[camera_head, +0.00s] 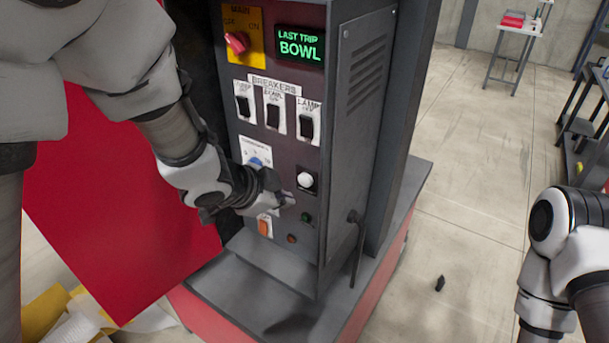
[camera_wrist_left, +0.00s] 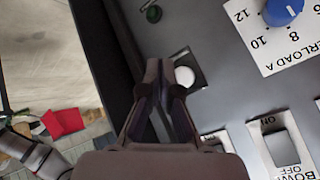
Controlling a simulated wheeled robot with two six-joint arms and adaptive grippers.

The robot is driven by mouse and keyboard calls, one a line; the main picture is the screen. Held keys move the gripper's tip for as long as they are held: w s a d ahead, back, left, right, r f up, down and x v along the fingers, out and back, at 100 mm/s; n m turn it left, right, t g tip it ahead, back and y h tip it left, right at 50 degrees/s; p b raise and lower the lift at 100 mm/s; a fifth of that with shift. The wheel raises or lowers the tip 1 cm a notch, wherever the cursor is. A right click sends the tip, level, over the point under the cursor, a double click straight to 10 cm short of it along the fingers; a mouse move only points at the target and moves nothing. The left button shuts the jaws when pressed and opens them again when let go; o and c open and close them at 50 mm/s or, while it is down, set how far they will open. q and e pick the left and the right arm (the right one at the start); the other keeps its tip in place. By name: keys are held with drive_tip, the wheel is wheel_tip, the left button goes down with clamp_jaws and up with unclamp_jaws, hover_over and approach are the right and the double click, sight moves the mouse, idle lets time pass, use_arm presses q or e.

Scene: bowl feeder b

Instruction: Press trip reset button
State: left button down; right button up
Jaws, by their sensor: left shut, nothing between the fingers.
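The control panel (camera_head: 270,150) is dark grey and carries a round white button (camera_head: 305,180) on a black square plate. No label reading trip reset is legible on it. The white button also shows in the left wrist view (camera_wrist_left: 185,76). My left gripper (camera_head: 288,199) is shut and empty in front of the panel, its tips just below and left of the white button in the head view. In the left wrist view the closed fingers (camera_wrist_left: 164,85) lie just left of the button. I cannot tell whether they touch the panel. My right gripper is out of view.
A green display (camera_head: 299,45) reads "LAST TRIP BOWL". Near the button are breaker switches (camera_head: 273,117), a blue knob (camera_wrist_left: 283,10), a dark green button (camera_head: 305,217) and an orange switch (camera_head: 264,227). A red panel (camera_head: 120,210) stands left.

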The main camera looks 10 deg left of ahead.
sight(305, 180)
use_arm(q)
drive_tip(key=shift+w+d+p, duration=0.25)
drive_tip(key=shift+w+p, duration=0.1)
drive_tip(key=shift+w, duration=0.4)
drive_tip(key=shift+w+d+p, duration=0.25)
drive_tip(key=shift+w+p, duration=0.05)
drive_tip(key=shift+w, duration=0.45)
drive_tip(key=shift+w+d+p, duration=0.15)
drive_tip(key=shift+w+p, duration=0.2)
drive_tip(key=shift+w, duration=0.05)
drive_tip(key=shift+w+d+p, duration=0.15)
drive_tip(key=shift+w+p, duration=0.2)
drive_tip(key=shift+w, duration=0.05)
idle(0.8)
drive_tip(key=shift+s+a+b, duration=0.25)
drive_tip(key=shift+s+b, duration=0.05)
drive_tip(key=shift+s, duration=0.55)
